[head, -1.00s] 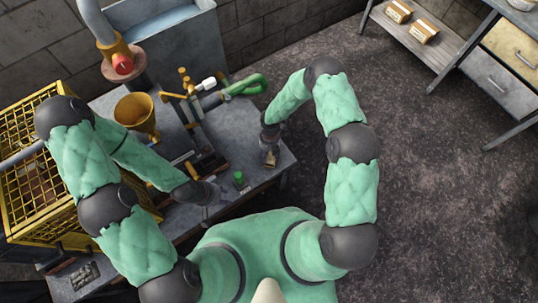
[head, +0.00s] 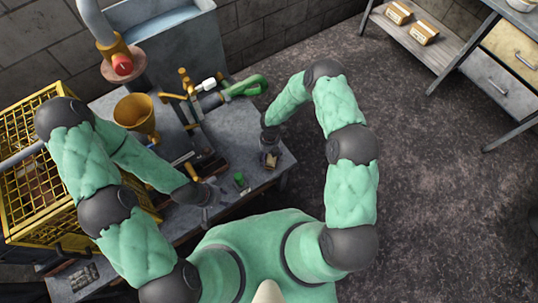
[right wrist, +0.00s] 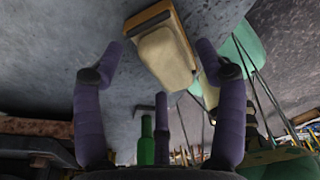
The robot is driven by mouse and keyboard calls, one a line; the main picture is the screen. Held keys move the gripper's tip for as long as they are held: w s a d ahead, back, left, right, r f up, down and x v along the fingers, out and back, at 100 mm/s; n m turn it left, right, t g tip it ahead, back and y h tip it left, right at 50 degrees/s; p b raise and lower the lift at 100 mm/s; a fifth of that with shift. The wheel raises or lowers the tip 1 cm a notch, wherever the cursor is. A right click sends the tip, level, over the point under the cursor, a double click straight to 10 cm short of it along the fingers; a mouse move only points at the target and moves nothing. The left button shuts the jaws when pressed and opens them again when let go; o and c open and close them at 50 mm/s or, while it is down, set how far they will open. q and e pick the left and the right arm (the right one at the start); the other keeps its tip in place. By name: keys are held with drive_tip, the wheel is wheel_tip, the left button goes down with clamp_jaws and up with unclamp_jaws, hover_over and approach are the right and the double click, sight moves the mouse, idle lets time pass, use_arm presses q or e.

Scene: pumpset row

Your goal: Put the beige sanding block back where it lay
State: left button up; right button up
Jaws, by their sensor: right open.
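The beige sanding block (right wrist: 165,58), with an orange-brown edge, lies against the grey bench top in the right wrist view. It sits between and just beyond the spread fingertips of my right gripper (right wrist: 158,62), which is open. In the head view the block (head: 271,161) is small at the right end of the bench, under my right gripper (head: 269,146). Whether any finger touches it is hard to tell. My left gripper (head: 212,199) is low over the front edge of the bench, and its fingers are too small to read.
A green object (head: 239,179) stands on the bench left of the block. A yellow funnel (head: 135,112) and pipe fittings (head: 197,100) stand further back. A yellow wire crate (head: 28,160) is at the left.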

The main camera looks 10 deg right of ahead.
wheel_tip(320, 180, up, 12)
drive_tip(key=w+p, duration=0.2)
drive_tip(key=p, duration=0.2)
drive_tip(key=s+a+m+t+y, duration=0.1)
drive_tip(key=s+m, duration=0.8)
drive_tip(key=m, duration=0.8)
drive_tip(key=s+a+r+m+t+y, duration=0.1)
drive_tip(key=s+m+y, duration=0.1)
drive_tip(key=s+m, duration=0.8)
drive_tip(key=shift+a+r+m, duration=0.15)
drive_tip(key=shift+r+m, duration=0.05)
drive_tip(key=shift+m, duration=3.5)
